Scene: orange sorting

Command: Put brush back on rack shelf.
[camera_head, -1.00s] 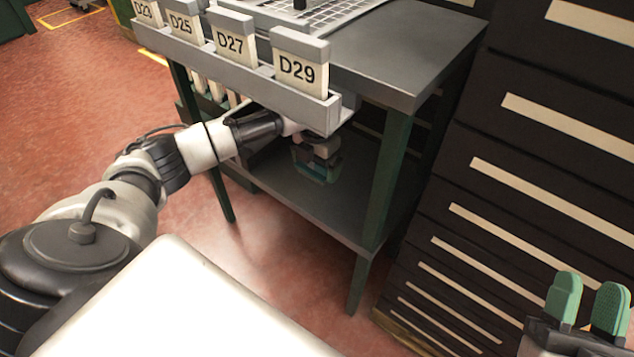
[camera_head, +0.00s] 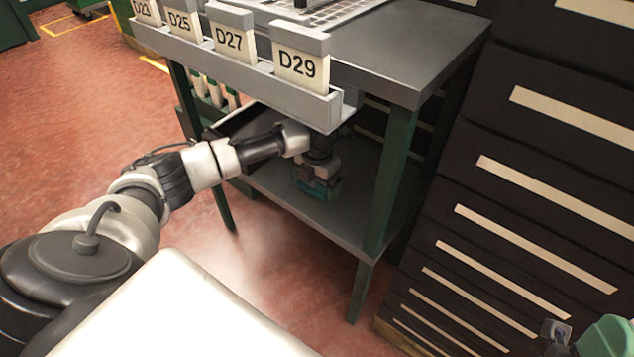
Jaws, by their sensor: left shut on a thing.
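The rack (camera_head: 410,60) is a grey-topped table with green legs and a lower shelf (camera_head: 360,215). My left arm reaches in under its front edge. My left gripper (camera_head: 318,188), with teal fingers, points down low over the lower shelf, close to its surface. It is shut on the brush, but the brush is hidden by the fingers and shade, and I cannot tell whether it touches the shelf.
A ledge (camera_head: 240,68) with label cards D23 to D29 overhangs my left arm. A dark bin (camera_head: 243,118) stands on the shelf's left side, near several green-and-white items. A dark drawer cabinet (camera_head: 500,200) stands close on the right.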

